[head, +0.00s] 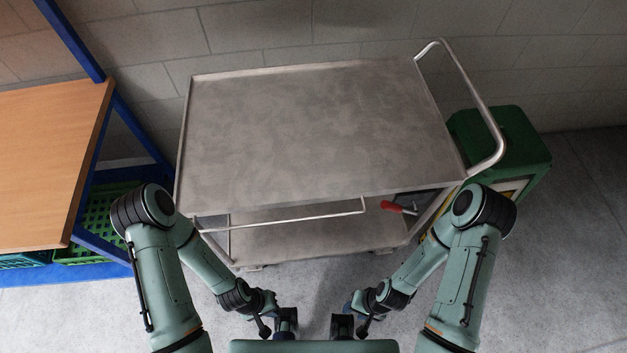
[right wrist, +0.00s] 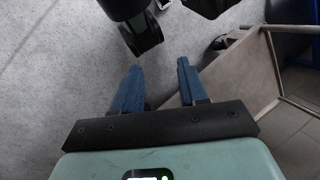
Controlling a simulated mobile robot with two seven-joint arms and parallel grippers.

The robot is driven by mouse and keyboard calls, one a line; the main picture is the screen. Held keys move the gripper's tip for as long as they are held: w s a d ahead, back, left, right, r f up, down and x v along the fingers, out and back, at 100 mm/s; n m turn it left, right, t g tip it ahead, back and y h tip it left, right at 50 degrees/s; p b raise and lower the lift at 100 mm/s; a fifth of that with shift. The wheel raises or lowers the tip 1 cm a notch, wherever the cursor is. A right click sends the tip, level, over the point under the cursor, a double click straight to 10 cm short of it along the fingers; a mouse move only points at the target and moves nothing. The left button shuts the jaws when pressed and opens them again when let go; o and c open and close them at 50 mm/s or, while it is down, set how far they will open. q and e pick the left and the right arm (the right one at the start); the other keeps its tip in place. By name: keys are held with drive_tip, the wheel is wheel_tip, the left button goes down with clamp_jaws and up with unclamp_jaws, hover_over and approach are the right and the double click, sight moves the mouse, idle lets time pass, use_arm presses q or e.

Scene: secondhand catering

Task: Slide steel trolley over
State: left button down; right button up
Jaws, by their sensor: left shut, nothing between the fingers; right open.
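The steel trolley (head: 310,125) stands in front of me by the wall, with a flat grey top tray, a lower shelf (head: 320,243) and a tubular push handle (head: 480,100) at its right end. Part of it also shows at the right of the right wrist view (right wrist: 240,78). My left gripper (head: 286,322) is shut and empty, low in front of my body and apart from the trolley. My right gripper (head: 342,324) is beside it, also clear of the trolley. Its blue fingers (right wrist: 157,82) are apart with only floor between them.
A blue-framed rack with a wooden top (head: 50,150) and green crates (head: 95,225) stands close to the trolley's left. A green bin-like box (head: 510,150) is behind the handle at right. A red-handled item (head: 392,206) shows beneath the tray. Floor at far right is clear.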

idle(0.4)
clamp_jaws()
